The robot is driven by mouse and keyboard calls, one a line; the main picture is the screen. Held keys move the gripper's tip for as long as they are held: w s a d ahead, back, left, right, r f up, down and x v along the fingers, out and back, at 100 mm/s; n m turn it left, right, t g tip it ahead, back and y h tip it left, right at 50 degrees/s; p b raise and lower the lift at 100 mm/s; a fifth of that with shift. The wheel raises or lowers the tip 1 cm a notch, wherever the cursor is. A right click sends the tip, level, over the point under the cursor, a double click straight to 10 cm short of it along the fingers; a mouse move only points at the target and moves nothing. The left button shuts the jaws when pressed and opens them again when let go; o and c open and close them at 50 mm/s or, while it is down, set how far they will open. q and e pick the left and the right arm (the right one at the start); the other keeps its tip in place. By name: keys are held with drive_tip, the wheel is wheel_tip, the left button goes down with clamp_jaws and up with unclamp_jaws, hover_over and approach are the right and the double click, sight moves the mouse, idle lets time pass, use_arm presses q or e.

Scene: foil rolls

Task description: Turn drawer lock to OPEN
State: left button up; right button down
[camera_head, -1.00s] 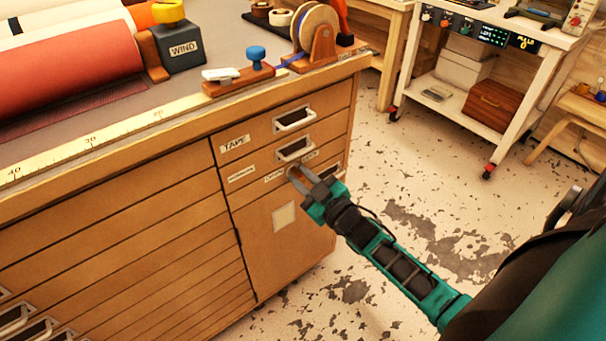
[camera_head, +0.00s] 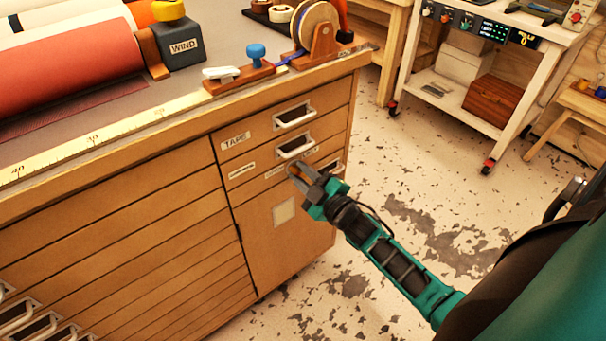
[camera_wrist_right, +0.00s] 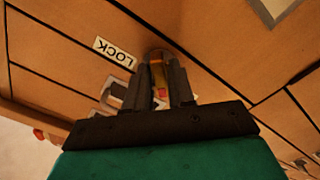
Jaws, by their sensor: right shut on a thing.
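The drawer lock (camera_wrist_right: 159,72) is a small round fitting with a brass-coloured piece on the wooden cabinet front. It sits beside a white "LOCK" label (camera_wrist_right: 115,52) in the right wrist view. My right gripper (camera_head: 294,170) reaches the cabinet front, and its dark fingers are shut on the brass-coloured piece. The fingers (camera_wrist_right: 163,90) flank it closely in the right wrist view and hide part of it. In the head view the lock itself is mostly covered by the fingertips. My left gripper is not in view.
Drawer handles (camera_head: 294,146) stick out just above my right gripper. A "TAPE" label (camera_head: 235,142) marks the upper drawer. The benchtop holds a red roll (camera_head: 70,62), a "WIND" box (camera_head: 181,42) and a tape dispenser (camera_head: 318,35). Open floor (camera_head: 440,190) lies to the right.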

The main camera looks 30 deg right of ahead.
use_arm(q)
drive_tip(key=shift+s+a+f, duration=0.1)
use_arm(e)
drive_tip(key=c, duration=1.1)
unclamp_jaws()
drive_tip(key=shift+c, duration=0.2)
use_arm(q)
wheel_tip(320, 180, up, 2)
drive_tip(key=shift+p, duration=0.95)
use_arm(e)
drive_tip(key=s, duration=1.2)
drive_tip(key=shift+s+d, duration=0.4)
drive_tip(key=shift+d, duration=0.05)
drive_tip(key=shift+r, duration=0.1)
